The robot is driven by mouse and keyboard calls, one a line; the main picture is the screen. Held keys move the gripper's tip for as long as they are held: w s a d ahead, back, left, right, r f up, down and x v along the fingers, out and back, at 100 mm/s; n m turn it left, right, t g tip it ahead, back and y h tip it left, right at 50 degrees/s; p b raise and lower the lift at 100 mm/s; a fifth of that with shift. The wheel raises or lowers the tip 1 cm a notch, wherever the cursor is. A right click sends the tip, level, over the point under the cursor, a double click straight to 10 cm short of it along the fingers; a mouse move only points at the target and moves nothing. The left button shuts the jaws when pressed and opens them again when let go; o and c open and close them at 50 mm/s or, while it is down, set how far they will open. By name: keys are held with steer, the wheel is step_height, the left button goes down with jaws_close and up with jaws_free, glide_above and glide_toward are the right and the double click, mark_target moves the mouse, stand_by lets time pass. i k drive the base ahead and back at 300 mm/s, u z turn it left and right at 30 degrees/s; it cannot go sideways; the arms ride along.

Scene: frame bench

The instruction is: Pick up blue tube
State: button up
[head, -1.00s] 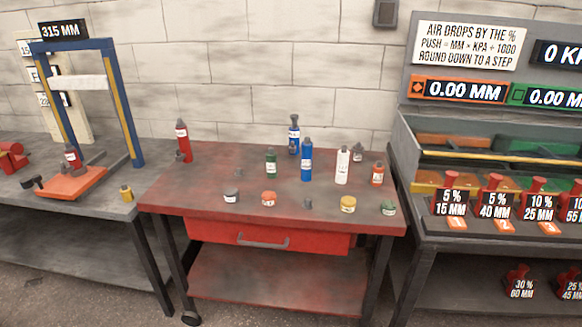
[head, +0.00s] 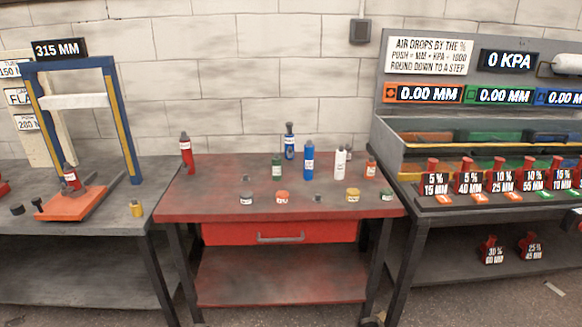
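One blue tube (head: 309,162) is near the middle of the top. I cannot tell from the task which of the two is meant. My gripper is not in view.
Low jars line the front edge.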

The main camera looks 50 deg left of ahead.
mark_target(308, 148)
steer(key=z, duration=0.6)
steer(key=k, duration=0.15)
steer(key=u, duration=2.4)
steer(key=i, duration=1)
steer(key=u, duration=0.15)
steer(key=k, duration=0.3)
steer(key=z, duration=0.05)
